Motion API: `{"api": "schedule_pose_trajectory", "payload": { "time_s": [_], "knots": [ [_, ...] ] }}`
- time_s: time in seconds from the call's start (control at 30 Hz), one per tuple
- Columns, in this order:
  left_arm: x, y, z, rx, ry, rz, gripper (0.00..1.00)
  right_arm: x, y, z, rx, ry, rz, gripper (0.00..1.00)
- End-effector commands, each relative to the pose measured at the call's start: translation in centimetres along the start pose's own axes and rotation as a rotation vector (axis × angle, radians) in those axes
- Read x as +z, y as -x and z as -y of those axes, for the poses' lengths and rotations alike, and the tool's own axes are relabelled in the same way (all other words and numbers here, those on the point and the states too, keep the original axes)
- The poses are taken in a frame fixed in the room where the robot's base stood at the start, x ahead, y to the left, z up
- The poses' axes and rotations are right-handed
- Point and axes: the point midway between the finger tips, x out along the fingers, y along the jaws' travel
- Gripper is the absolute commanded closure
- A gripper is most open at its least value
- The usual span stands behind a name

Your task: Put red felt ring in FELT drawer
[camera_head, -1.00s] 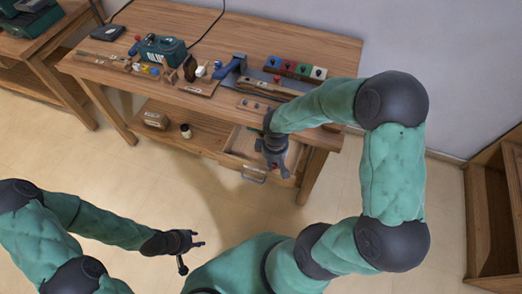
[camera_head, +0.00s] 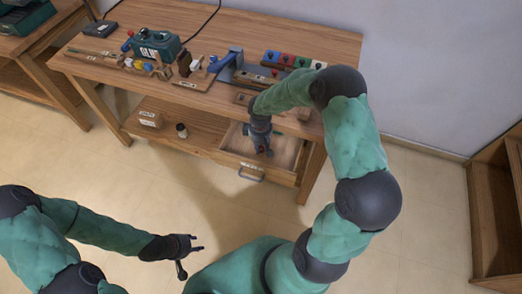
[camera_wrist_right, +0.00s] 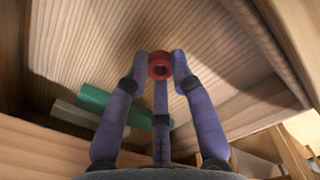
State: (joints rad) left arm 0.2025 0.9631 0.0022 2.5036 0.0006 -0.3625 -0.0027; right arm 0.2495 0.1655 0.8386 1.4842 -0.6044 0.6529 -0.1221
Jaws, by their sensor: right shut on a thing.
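The red felt ring (camera_wrist_right: 160,55) is a small red ring in the right wrist view, pinched between the fingertips of my right gripper (camera_wrist_right: 163,70). It is barely visible in the head view. My right gripper (camera_head: 262,148) points down into the pulled-out drawer (camera_head: 287,152) under the workbench. The drawer's wooden floor lies below the ring in the right wrist view (camera_wrist_right: 215,60). A small label on the drawer front is too small to read.
A green block (camera_wrist_right: 100,105) and a pale block lie by the drawer wall in the right wrist view. The bench top (camera_head: 300,38) holds a green toolbox (camera_head: 155,43), a blue clamp-like tool (camera_head: 225,60) and coloured blocks (camera_head: 290,60). A small bottle (camera_head: 181,131) stands on the lower shelf.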

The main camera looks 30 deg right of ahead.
Motion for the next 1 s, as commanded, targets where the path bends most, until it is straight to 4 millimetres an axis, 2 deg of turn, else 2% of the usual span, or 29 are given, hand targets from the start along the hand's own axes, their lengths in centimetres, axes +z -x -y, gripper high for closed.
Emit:
{"api": "schedule_pose_trajectory", "payload": {
  "time_s": [0.03, 0.1, 0.53, 0.6, 0.63, 1.0],
  "knots": [
    [0.0, -0.9, 0.3, 0.000, 0.000, 0.000, 0.60, 0.1, -1.4, 0.1, -0.002, 0.000, 0.003, 0.85],
    [0.0, -1.3, 0.5, 0.000, 0.000, 0.001, 0.60, 0.1, -2.1, 0.1, -0.002, -0.001, 0.002, 0.85],
    [-0.1, -1.5, 0.5, 0.000, 0.000, 0.000, 0.60, 0.1, -2.5, 0.1, -0.001, 0.000, 0.001, 0.85],
    [0.0, -1.4, 0.5, 0.000, 0.000, 0.000, 0.60, 0.1, -2.4, 0.1, -0.001, 0.001, 0.001, 0.59],
    [0.0, -1.4, 0.5, 0.000, 0.000, 0.000, 0.60, 0.1, -2.4, 0.1, -0.001, 0.001, 0.001, 0.52],
    [0.0, -1.3, 0.5, 0.000, 0.000, 0.000, 0.60, 0.1, -2.2, 0.1, -0.001, 0.000, 0.001, 0.52]
  ]
}}
